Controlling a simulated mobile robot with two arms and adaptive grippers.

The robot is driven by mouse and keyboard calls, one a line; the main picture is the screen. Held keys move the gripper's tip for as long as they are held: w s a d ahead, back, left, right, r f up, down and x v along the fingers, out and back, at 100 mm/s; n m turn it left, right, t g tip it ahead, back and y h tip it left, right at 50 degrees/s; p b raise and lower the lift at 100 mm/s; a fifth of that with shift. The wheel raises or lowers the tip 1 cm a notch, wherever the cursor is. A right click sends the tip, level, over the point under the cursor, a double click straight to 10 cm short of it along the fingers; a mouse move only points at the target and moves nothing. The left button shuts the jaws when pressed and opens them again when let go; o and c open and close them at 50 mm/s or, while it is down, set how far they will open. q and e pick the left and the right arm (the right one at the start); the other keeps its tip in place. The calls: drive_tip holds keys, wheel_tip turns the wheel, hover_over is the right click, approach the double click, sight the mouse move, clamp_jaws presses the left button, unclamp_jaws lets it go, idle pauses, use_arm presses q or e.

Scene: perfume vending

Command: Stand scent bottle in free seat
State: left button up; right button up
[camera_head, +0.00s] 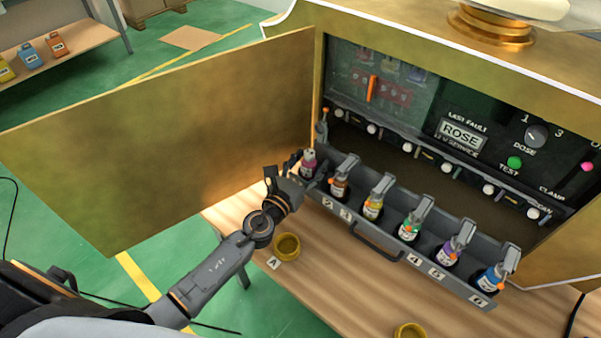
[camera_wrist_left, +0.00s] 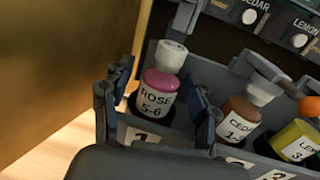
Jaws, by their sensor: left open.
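The scent bottle marked ROSE 5-6 (camera_wrist_left: 157,98), with a pink top, stands upright at seat 1, the far left end of the grey drawer tray (camera_head: 376,240). It also shows in the head view (camera_head: 309,160). My left gripper (camera_head: 296,175) is open, with one finger on each side of this bottle. In the left wrist view the fingers (camera_wrist_left: 155,112) look apart from it, though contact is hard to tell. The clamp lever (camera_head: 322,127) at seat 1 looks raised. Whether the bottle is fully seated is hidden. My right gripper is not in view.
Brown (camera_head: 340,187), yellow (camera_head: 373,208), green, purple and blue bottles stand under clamps in the other seats. The open brass door (camera_head: 170,140) stands close left of my arm. A yellow cup (camera_head: 287,247) sits by label A on the wooden table. The panel reads LAST FAULT ROSE (camera_head: 461,134).

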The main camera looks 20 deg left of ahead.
use_arm(q)
drive_tip(key=s+a+b, duration=0.2)
drive_tip(key=s, duration=0.9)
drive_tip(key=shift+s+a, duration=0.15)
drive_tip(key=shift+s, duration=0.25)
